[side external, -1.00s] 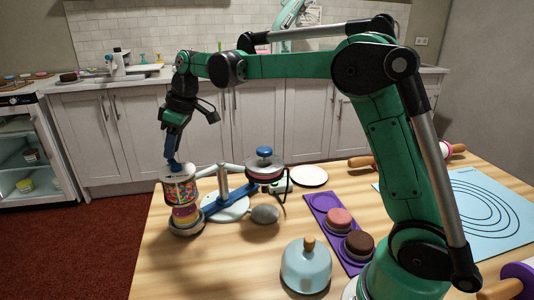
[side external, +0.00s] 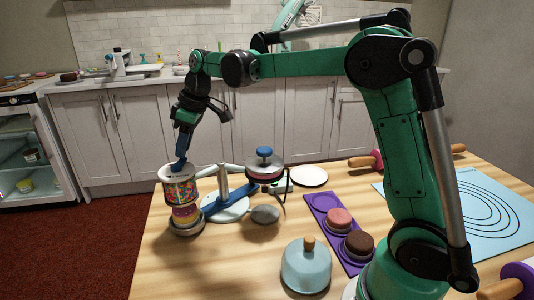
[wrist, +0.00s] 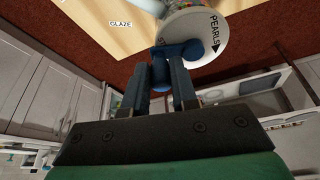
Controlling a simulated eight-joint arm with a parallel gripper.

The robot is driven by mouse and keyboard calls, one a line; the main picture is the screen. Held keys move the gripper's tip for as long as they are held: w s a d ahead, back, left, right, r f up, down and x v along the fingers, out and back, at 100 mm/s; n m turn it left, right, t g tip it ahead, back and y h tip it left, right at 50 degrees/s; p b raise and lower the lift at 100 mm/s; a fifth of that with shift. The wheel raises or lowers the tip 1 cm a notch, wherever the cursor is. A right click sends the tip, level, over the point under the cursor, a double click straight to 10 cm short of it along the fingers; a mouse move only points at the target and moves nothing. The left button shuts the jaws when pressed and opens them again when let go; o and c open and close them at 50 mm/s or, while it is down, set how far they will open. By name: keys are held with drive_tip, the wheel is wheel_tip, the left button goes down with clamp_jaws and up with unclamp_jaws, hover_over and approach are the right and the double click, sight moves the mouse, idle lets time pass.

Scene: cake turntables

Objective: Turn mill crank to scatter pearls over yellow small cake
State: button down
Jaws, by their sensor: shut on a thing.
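The pearl mill (side external: 180,190), a drum of colourful pearls with a white lid, stands at the left end of the blue-armed stand. In the wrist view its white lid (wrist: 207,30) reads "PEARLS". A blue crank (side external: 178,166) sits on the lid. My gripper (side external: 182,148) points down at it, and in the wrist view its two blue fingers (wrist: 161,75) are shut on the blue crank handle (wrist: 160,73). The yellow small cake (side external: 186,215) sits directly under the mill on a grey round stand (side external: 187,230). The mill hides the cake's top, and any pearls on it.
A second mill with a blue knob (side external: 264,153) is on the stand's right end. A purple tray (side external: 320,205) holds a pink cake (side external: 339,218) and a brown cake (side external: 358,243). A pale blue dome (side external: 306,268) stands in front. A white plate (side external: 309,175) lies behind.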

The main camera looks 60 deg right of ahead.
sight(189, 168)
drive_tip(key=shift+s, duration=0.45)
drive_tip(key=shift+s, duration=0.6)
drive_tip(key=shift+s+a, duration=0.25)
drive_tip(key=shift+s, duration=0.35)
